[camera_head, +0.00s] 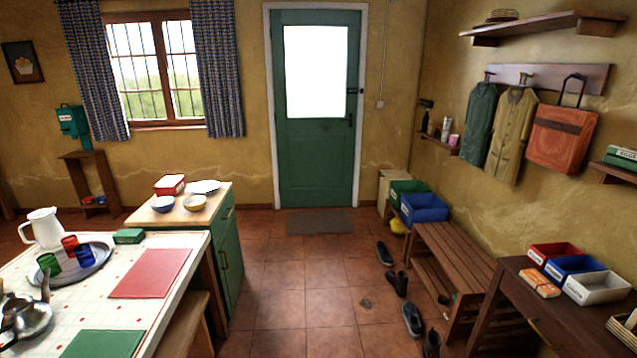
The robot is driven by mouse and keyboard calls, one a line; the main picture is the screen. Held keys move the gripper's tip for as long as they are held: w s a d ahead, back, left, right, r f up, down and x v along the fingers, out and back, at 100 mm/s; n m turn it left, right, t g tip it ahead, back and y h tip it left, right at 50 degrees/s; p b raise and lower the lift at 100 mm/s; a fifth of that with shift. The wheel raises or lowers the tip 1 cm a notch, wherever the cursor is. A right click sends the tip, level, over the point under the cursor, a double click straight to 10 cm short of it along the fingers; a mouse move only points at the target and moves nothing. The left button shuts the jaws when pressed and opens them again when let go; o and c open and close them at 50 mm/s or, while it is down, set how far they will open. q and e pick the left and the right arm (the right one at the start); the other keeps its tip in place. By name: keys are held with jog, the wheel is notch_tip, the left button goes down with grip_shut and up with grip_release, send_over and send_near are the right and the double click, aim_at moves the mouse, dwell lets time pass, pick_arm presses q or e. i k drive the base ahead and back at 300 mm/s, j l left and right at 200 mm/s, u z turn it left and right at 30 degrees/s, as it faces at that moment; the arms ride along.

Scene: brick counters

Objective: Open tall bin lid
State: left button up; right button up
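A cream upright box-like thing (388,188) stands on the floor against the wall, just right of the green door. It may be the tall bin, but it is small and I cannot tell for sure. Its lid cannot be made out clearly. A green crate (408,187) and a blue crate (424,208) in front of it partly hide its right side. Neither of my grippers is in view.
Tiled floor (300,272) is clear down the middle to the door mat (319,222). Shoes (384,253) lie along the wooden bench (452,254) at right. A table (190,262) and green cabinet (229,262) stand left; a dark table (520,290) stands right.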

aim_at(395, 174)
jog(key=i, duration=2.95)
jog(key=i+l, duration=0.2)
jog(key=i, duration=1.15)
jog(key=i+l+z, duration=0.15)
jog(key=i, duration=1.25)
